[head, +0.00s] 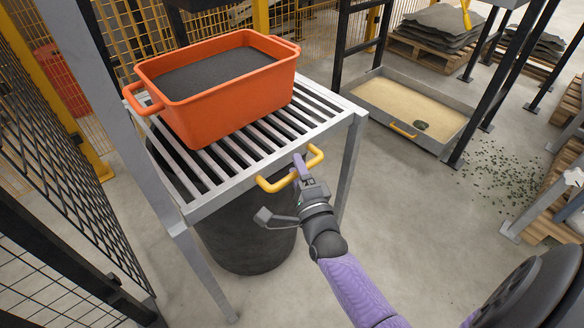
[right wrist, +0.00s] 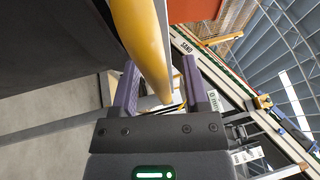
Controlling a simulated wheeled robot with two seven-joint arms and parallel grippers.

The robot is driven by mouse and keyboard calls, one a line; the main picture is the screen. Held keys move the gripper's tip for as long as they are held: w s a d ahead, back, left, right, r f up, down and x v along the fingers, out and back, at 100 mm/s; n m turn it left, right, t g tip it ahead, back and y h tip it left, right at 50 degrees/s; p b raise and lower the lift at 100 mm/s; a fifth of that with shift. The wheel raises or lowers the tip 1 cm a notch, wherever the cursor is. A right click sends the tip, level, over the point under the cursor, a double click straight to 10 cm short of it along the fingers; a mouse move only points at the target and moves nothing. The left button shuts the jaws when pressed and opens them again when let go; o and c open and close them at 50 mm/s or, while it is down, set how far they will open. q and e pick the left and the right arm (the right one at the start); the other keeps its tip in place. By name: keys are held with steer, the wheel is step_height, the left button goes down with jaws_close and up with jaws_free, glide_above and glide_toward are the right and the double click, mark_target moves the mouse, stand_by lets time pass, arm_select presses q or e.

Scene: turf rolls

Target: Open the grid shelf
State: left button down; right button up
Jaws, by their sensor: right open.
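The grid shelf (head: 232,150) is a grey metal frame with slats, at left centre in the head view. A yellow bar handle (head: 272,185) sticks out from its front edge. My right gripper (head: 300,168) is at the middle of this handle. In the right wrist view, the yellow handle (right wrist: 140,38) runs between the two purple fingers of my right gripper (right wrist: 160,88). The fingers stand apart, with a visible gap on the handle's right side. My left gripper is not in view.
An orange tub (head: 205,112) of dark material stands on the slats. A dark round bin (head: 245,240) stands below the shelf. A low sand tray (head: 400,100) with a yellow handle lies behind. Black mesh fencing (head: 60,150) is at left.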

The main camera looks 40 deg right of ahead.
steer(key=shift+x, duration=0.8)
jaws_close()
